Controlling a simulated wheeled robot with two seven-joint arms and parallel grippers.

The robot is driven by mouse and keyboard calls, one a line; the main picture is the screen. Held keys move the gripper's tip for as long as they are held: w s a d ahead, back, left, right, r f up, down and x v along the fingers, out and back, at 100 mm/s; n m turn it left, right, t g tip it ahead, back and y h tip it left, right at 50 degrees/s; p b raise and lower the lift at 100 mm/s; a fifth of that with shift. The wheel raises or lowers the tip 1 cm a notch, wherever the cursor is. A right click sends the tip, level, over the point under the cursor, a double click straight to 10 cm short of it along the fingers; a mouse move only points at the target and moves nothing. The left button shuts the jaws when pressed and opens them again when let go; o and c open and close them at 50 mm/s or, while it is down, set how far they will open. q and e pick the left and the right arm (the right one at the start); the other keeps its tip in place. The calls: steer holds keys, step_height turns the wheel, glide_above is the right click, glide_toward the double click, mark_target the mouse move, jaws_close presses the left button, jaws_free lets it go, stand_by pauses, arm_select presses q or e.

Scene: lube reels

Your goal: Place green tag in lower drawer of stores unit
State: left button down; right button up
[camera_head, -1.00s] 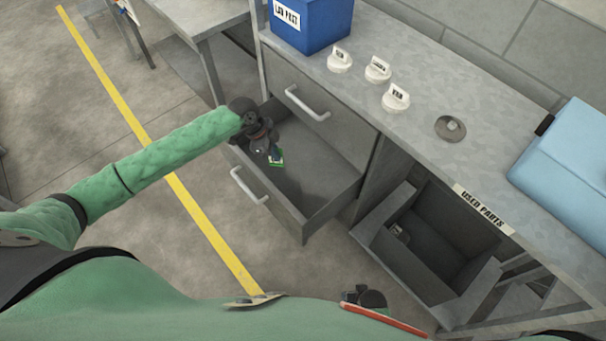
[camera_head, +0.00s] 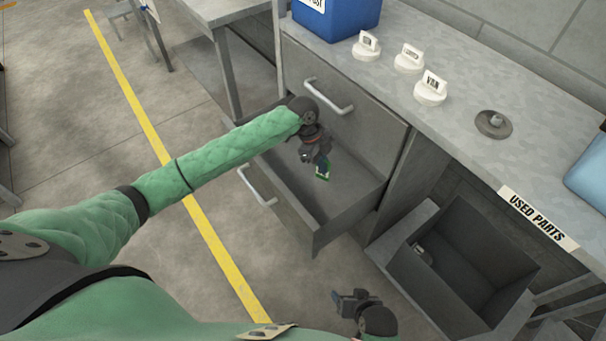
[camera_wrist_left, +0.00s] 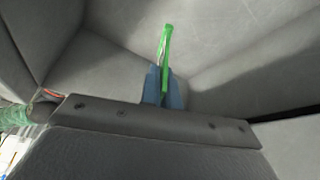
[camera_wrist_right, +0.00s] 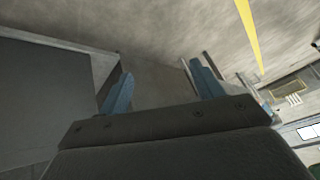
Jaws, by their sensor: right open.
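The green tag (camera_head: 322,171) is at the fingertips of my left gripper (camera_head: 318,160), over the inside of the open lower drawer (camera_head: 345,205) of the stores unit. In the left wrist view the tag (camera_wrist_left: 166,55) stands up between the closed blue fingers (camera_wrist_left: 163,90), with the drawer's grey inside around it. I cannot tell whether it touches the drawer floor. My right gripper (camera_head: 350,302) is low, near the front of the unit. In the right wrist view its blue fingers (camera_wrist_right: 160,85) are apart with nothing between them.
The upper drawer (camera_head: 340,95) is shut above the open one. A grey used-parts bin (camera_head: 455,265) stands to the right under the worktop (camera_head: 460,100). White labelled caps (camera_head: 430,90) and a blue box (camera_head: 335,20) are on top. Floor at left is clear.

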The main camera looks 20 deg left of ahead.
arm_select(q)
steer(key=a+f, duration=0.3)
steer(key=w+a+f, duration=0.1)
steer(key=a+f, duration=0.2)
steer(key=w+a+f+p, duration=0.1)
steer(key=a+f, duration=0.2)
steer(key=shift+a+f, duration=0.15)
steer(key=shift+a, duration=0.25)
steer(key=shift+f, duration=0.3)
arm_select(e)
steer(key=shift+g, duration=0.3)
step_height(320, 180, up, 6)
steer(key=shift+s+d+f, duration=0.1)
steer(key=shift+d+f, duration=0.05)
steer(key=shift+f, duration=0.05)
arm_select(q)
steer(key=shift+f, duration=0.15)
arm_select(e)
steer(key=shift+f, duration=0.1)
arm_select(q)
steer(key=c, duration=1.6)
jaws_free()
steer(key=shift+c, duration=0.2)
arm_select(e)
steer(key=shift+f, duration=0.4)
